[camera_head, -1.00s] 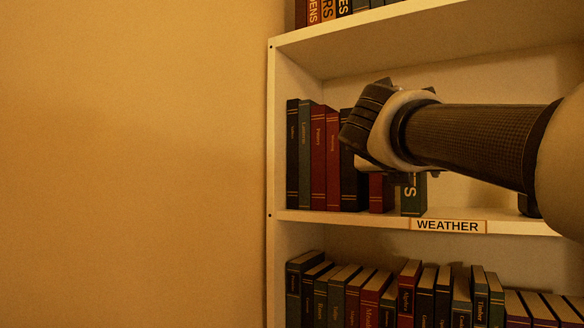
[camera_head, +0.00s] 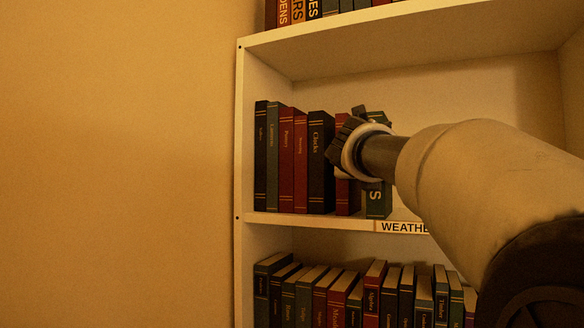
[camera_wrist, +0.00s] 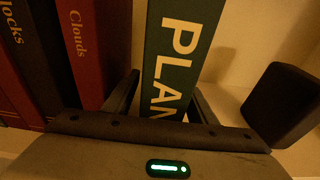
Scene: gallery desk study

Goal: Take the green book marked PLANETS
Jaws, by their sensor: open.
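The green book marked PLANETS (camera_wrist: 183,45) stands upright on the shelf; its white letters "PLAN" show in the wrist view and the rest is hidden. In the head view its lower spine (camera_head: 377,208) shows with an "S", below my gripper (camera_head: 344,140), which hides its middle. In the wrist view my gripper (camera_wrist: 162,100) is open, with one finger on each side of the green spine. The finger tips are partly hidden, and I cannot tell whether they touch the book.
The red Clouds book (camera_wrist: 92,45) stands close on the left, beside the dark Clocks book (camera_head: 320,165). A dark block (camera_wrist: 284,102) stands to the right in the wrist view. The WEATHER label (camera_head: 402,227) is on the shelf edge. More books fill the shelf below.

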